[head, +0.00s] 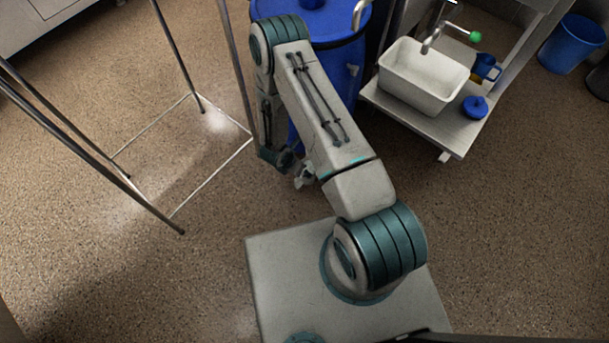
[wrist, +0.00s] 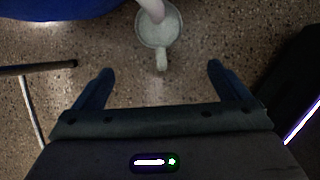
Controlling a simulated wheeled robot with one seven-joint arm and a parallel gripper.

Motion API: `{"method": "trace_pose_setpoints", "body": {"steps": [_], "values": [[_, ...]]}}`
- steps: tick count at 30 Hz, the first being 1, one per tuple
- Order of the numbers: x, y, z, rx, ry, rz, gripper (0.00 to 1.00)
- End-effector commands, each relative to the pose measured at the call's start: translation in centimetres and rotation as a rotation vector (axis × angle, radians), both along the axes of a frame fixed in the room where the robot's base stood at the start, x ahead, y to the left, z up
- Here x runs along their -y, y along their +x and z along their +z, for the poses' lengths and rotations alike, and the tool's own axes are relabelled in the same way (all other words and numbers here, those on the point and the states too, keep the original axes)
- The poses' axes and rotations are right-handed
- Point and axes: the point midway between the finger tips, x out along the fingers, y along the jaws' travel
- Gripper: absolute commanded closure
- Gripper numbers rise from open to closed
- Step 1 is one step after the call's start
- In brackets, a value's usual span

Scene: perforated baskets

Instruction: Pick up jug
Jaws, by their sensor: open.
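A pale grey, round, open-topped vessel that looks like the jug (wrist: 158,34) is at the top centre of the wrist view. Its handle points down the picture toward my gripper (wrist: 161,70). My gripper is open and empty, with its fingers spread on either side of the handle's line. The handle end lies near the gap between the fingertips, apart from both. A pale pinkish shape overlaps the vessel's top edge. In the head view my gripper is partly hidden by my arm, and a small whitish shape (head: 304,177) beside it may be the jug; I cannot tell.
A blue barrel (head: 346,75) stands close behind my arm and shows in the wrist view (wrist: 60,8). A metal rack frame (head: 150,205) stands left. A steel table (head: 448,128) at right holds a white basin (head: 425,92). The speckled floor (head: 500,240) is open at lower right.

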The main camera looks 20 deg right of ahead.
Motion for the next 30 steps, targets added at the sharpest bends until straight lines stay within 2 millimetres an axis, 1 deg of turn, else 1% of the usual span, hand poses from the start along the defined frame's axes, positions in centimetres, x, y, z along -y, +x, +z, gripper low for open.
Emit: {"method": "trace_pose_setpoints", "body": {"steps": [1, 10, 13, 20, 23, 28, 30], "values": [[0.2, 0.0, -1.0, -0.003, 0.000, 0.002, 0.05], [2.0, 1.3, -6.3, -0.003, 0.000, 0.003, 0.05], [2.4, 1.7, -7.3, -0.002, 0.000, 0.004, 0.05], [2.9, 2.0, -8.3, -0.002, 0.000, 0.003, 0.05], [3.3, 2.5, -9.4, -0.001, -0.001, 0.003, 0.05], [4.4, 3.3, -11.7, -0.002, 0.000, 0.002, 0.05], [4.6, 3.5, -12.3, 0.000, 0.001, 0.002, 0.05]]}}
